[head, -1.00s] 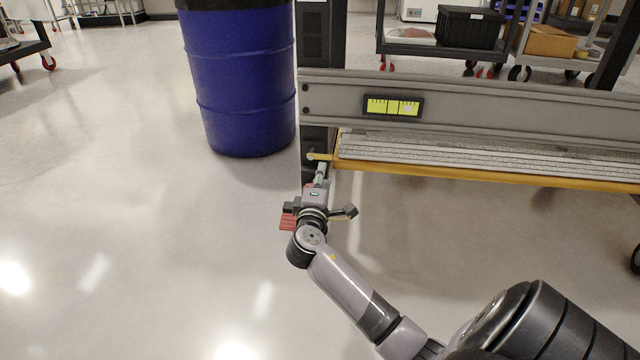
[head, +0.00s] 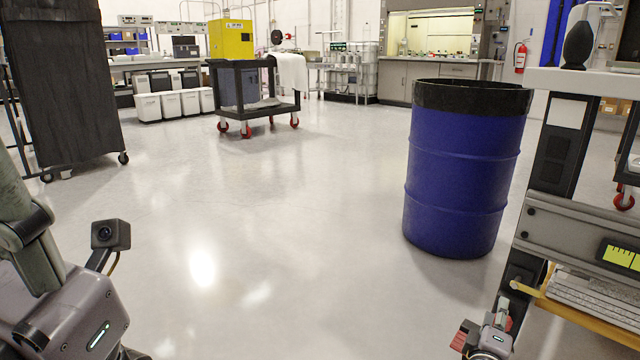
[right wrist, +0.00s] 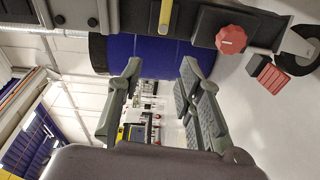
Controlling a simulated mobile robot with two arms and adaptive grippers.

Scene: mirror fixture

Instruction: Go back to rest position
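My right gripper (head: 503,306) is at the bottom right of the head view, beside the lower post of the grey mirror fixture (head: 570,235). In the right wrist view my right gripper (right wrist: 160,70) has its two fingers wide apart with nothing between them. Whether it touches the fixture cannot be told. A red knob (right wrist: 231,39) on a dark part is just beyond and right of the fingers.
A blue drum (head: 462,180) with a black rim stands left of the fixture. A black cart (head: 252,112) with red casters and a dark covered rack (head: 65,90) stand farther back. The floor (head: 250,240) between is clear.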

